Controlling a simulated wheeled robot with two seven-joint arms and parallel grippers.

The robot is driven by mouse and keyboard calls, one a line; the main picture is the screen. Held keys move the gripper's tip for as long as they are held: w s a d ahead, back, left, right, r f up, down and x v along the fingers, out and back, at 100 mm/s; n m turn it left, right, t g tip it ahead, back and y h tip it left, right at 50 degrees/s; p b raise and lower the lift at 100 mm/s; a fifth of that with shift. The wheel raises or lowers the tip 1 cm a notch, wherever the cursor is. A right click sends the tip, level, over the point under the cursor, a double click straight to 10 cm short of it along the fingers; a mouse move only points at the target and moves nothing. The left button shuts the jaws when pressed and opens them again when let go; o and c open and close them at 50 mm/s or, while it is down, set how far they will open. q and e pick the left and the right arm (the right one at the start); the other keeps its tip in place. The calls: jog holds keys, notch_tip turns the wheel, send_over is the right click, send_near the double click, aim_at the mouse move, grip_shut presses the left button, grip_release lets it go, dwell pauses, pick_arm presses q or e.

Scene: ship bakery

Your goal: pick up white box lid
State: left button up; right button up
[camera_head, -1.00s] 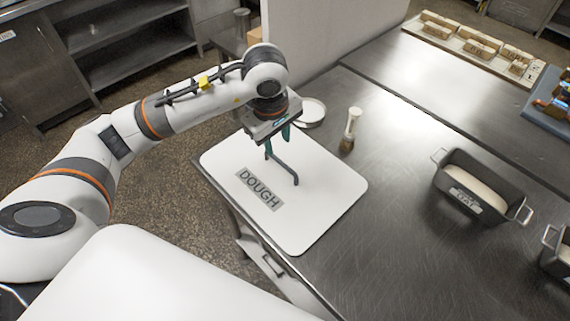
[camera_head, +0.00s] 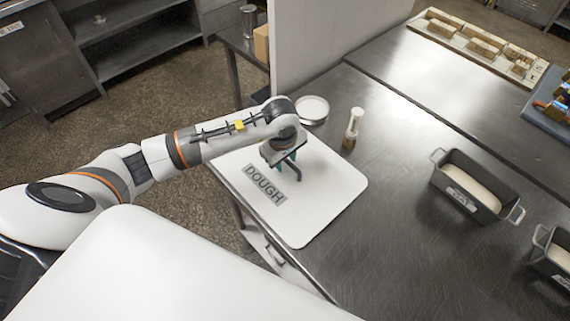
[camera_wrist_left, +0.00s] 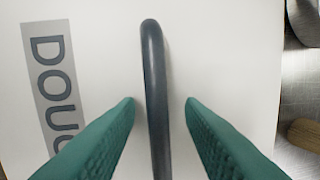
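The white box lid (camera_head: 325,205) lies flat at the near left end of the steel counter, with a grey DOUGH label on it. It also shows in the left wrist view (camera_wrist_left: 225,60). A dark grey bar handle (camera_wrist_left: 153,70) stands up from the lid. My left gripper (camera_head: 284,165) is low over the lid at the handle. In the left wrist view its green fingers (camera_wrist_left: 161,100) are open, one on each side of the handle, with a gap to it on both sides. My right gripper is not in view.
Dark loaf tins (camera_head: 478,188) with dough are to the right. A white partition (camera_head: 330,45) rises behind. The counter between lid and tins is clear.

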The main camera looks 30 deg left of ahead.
pick_arm(q)
grip_shut()
dwell(0.4)
